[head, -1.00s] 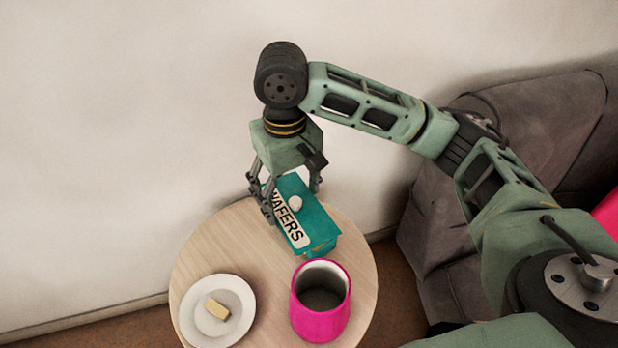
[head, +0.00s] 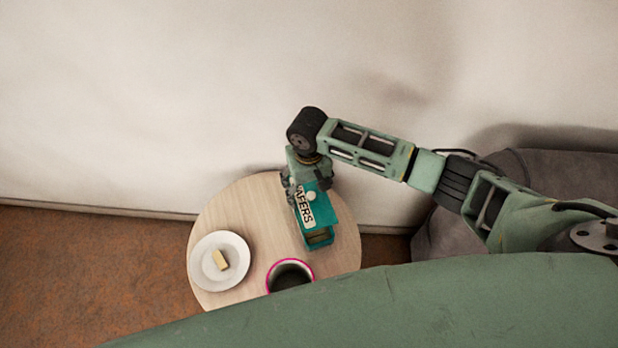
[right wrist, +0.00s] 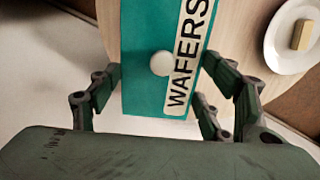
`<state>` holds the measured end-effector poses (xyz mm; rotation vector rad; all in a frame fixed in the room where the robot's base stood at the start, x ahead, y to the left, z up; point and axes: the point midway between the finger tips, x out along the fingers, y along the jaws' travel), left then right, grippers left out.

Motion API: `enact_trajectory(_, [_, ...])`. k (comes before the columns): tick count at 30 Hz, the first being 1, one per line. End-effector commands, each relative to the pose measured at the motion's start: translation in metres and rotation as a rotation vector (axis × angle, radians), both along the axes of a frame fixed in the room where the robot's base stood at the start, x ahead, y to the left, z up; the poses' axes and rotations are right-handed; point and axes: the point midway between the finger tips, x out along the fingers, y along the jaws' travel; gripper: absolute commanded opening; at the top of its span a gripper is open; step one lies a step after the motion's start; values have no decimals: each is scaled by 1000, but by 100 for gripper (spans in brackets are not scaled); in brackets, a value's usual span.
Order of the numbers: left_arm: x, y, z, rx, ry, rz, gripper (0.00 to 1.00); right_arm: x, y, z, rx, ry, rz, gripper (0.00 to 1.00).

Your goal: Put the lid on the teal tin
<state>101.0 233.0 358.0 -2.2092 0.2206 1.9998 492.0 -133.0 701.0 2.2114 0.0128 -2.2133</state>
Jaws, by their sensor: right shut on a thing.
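The teal lid (head: 324,208) has a pale round knob and a white WAFERS label along one side. My right gripper (head: 308,192) is shut on the lid near its far end, with fingers on both long sides. The lid is over the teal tin (head: 318,239) on the round table. The near end of the tin shows past the lid, and part of its inside seems visible there. I cannot tell whether the lid touches the rim. In the right wrist view, the lid (right wrist: 145,92) fills the space between the fingers and hides the tin. My left gripper is not in view.
The round wooden table (head: 240,205) stands by the wall. A white plate (head: 237,244) with a small yellowish block (head: 220,260) is at its left. A pink mug (head: 311,268) is close in front of the tin. A dark sofa (head: 535,170) is at right.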

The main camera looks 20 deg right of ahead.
Motion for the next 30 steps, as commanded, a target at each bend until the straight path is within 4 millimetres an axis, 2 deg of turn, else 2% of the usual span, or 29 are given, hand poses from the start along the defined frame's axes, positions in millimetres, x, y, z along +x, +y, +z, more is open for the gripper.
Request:
enact_trajectory(1, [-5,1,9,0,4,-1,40,-4,1,0,1,4,6,46])
enact_trajectory(2, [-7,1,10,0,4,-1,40,-6,1,-3,0,3,10,46])
enact_trajectory(8, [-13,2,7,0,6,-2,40,-9,2,-14,1,-1,20,46])
enact_trajectory(14, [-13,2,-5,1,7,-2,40,-8,2,-24,0,-1,20,46])
enact_trajectory(27, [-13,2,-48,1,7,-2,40,-8,1,-57,0,-2,20,46])
enact_trajectory(30, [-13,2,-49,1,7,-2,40,-9,2,-64,1,0,20,46])
